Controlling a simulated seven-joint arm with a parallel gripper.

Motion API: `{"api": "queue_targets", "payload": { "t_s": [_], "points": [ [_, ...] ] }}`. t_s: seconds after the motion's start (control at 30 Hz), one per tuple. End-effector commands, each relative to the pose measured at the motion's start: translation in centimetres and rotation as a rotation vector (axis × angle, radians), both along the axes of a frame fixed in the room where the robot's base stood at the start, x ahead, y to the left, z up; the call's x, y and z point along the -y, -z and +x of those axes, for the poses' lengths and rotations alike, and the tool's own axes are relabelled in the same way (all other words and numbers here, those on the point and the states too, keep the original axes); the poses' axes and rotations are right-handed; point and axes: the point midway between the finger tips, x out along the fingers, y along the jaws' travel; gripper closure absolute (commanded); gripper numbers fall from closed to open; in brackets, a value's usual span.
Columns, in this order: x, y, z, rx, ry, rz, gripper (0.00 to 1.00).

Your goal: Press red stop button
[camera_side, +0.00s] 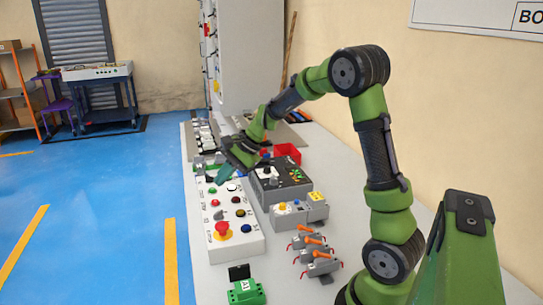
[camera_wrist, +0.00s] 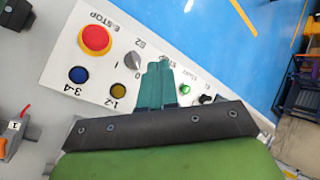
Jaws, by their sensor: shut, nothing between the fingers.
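A white control panel (camera_side: 228,208) (camera_wrist: 98,64) carries several buttons. In the side view, a small red button (camera_side: 215,203) sits on its left column, between the grey selector and the far end. A larger red E-STOP mushroom on a yellow ring (camera_side: 222,230) is at the near end; it also shows in the wrist view (camera_wrist: 96,39). My gripper (camera_side: 220,176) (camera_wrist: 159,66) is shut and empty, its teal fingers over the panel, toward its far end in the side view. In the wrist view the fingers hide part of the panel beyond the selector; no small red button shows there.
The panel also has a grey selector (camera_wrist: 132,61), a green START button (camera_wrist: 184,88), a blue button (camera_wrist: 78,75) and a yellow button (camera_wrist: 118,89). A grey box (camera_side: 268,181), a red bin (camera_side: 288,152) and orange-handled clamps (camera_side: 314,252) stand to the right.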

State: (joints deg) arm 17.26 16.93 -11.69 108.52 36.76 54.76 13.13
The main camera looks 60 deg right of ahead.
Motion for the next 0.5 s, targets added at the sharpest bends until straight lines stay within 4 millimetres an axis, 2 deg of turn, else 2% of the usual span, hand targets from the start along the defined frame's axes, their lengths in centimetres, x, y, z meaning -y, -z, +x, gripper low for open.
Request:
{"api": "queue_targets", "payload": {
  "t_s": [0.03,0.1,0.2,0.33,0.5],
  "points": [
    [1.3,0.7,1.2,-0.004,0.063,0.040,1.00],
    [2.6,1.0,2.8,0.006,0.147,0.096,1.00],
    [3.5,0.1,4.7,0.038,0.226,0.159,1.00],
    [3.4,-1.2,5.5,0.064,0.266,0.204,1.00],
    [3.3,-1.2,5.5,0.059,0.277,0.216,1.00]
  ]
}}
